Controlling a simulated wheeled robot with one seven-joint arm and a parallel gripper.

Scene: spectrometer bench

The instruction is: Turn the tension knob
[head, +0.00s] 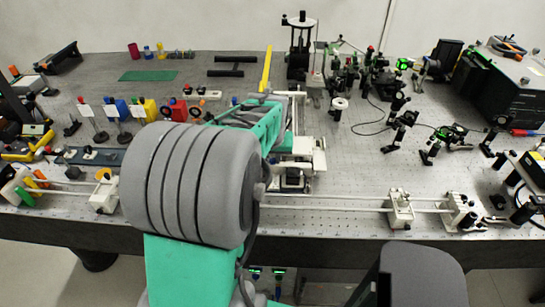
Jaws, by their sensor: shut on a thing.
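My arm (195,185) crosses the middle of the head view, with a large grey joint and teal links, and it reaches forward over the bench. Its far end (262,112) is beside a white and dark apparatus (303,150) at the bench's middle. My gripper's fingers are hidden behind the arm, so what they touch does not show. I cannot make out the tension knob; it may be hidden by the arm or too small to tell.
The perforated bench (350,205) carries rails with a white carriage (399,208) at front right. A tall post stand (300,47) is behind. Optics mounts (402,115) and a dark instrument box (503,85) crowd the right. Small coloured parts fill the left.

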